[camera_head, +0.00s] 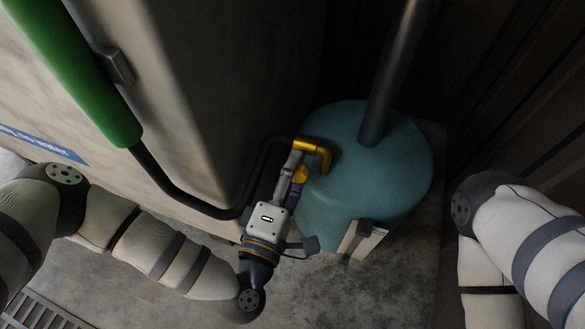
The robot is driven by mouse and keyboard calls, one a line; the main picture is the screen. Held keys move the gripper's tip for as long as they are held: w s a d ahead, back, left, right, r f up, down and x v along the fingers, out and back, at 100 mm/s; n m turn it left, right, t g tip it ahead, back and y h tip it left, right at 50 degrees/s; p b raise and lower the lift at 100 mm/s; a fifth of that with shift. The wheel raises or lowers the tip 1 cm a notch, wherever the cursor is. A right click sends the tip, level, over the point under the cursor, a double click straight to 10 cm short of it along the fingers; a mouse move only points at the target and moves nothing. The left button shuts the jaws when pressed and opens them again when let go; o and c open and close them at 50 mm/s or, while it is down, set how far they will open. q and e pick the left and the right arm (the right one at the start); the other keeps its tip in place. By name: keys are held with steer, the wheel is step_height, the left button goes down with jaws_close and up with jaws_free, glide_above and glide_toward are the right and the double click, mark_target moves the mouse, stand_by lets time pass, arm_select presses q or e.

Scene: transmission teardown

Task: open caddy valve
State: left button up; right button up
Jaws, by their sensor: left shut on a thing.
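My left gripper (294,172) reaches up from the lower middle in the head view. It is shut on a yellow valve handle (318,147) beside the teal tank (375,190). The handle has an angled, bent shape, and its lower end is partly hidden by the gripper. The valve body under the handle cannot be made out. My right arm comes in at the right edge, and its gripper is out of the picture.
A grey pole (388,80) rises from the tank top. A black hose (185,202) runs from a green cylinder (70,65) along the large grey cabinet (225,90). A small pale box (361,240) sits at the tank's front. A floor grate (40,312) lies lower left.

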stand_by(0.3)
arm_select(q)
steer(key=o, duration=1.1)
steer(key=shift+o, duration=0.2)
steer(key=v, duration=1.2)
